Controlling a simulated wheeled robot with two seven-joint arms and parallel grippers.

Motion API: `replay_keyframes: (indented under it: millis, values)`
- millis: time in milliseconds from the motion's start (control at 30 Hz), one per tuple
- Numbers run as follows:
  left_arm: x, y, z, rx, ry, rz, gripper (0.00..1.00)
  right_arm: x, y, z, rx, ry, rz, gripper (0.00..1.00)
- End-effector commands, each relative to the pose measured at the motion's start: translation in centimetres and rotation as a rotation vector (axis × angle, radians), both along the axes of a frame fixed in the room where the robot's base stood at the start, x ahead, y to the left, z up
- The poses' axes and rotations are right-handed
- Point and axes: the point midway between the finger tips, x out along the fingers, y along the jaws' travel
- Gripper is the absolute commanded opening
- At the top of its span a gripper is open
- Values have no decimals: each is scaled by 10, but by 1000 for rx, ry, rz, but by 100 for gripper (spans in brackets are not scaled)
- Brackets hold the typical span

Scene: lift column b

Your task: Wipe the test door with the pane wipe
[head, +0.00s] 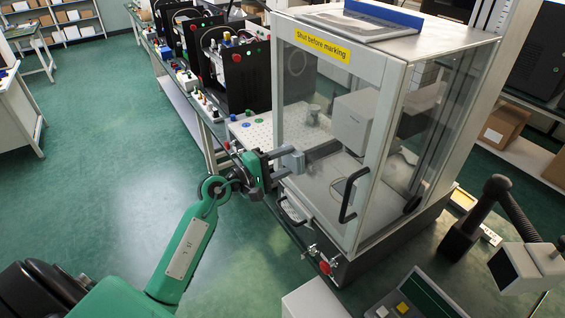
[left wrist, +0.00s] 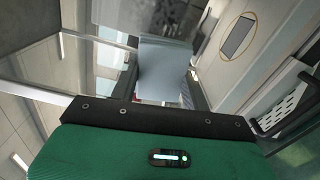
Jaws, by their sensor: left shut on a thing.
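The test door (head: 330,103) is the framed clear pane on the front of the tall cabinet, with a yellow "Shut before marking" label (head: 323,46) along its top and a black handle (head: 352,195) low on its right. My left gripper (head: 284,164) is shut on the pane wipe (head: 293,161), a grey block. It holds the wipe at the left part of the pane, at about mid height. Whether the wipe touches the glass I cannot tell. In the left wrist view the wipe (left wrist: 165,68) shows beyond my green gripper body. My right gripper is out of view.
The cabinet holds a pale instrument (head: 357,122). A blue-edged flat item (head: 384,13) lies on its roof. A black jointed arm with a pale head (head: 526,267) and a control panel (head: 415,300) stand at the right front. Green floor (head: 120,150) is clear at left.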

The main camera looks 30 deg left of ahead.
Motion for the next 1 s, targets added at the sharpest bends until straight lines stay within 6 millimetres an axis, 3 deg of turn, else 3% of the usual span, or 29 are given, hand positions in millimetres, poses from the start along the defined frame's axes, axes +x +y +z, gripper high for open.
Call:
replay_keyframes:
  millis: [533, 1000]
  values:
    - [5, -6, 0, 0, 1, 0, 28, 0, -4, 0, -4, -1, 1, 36]
    - [-13, -34, 0, 1, 1, 0, 28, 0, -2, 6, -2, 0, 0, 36]
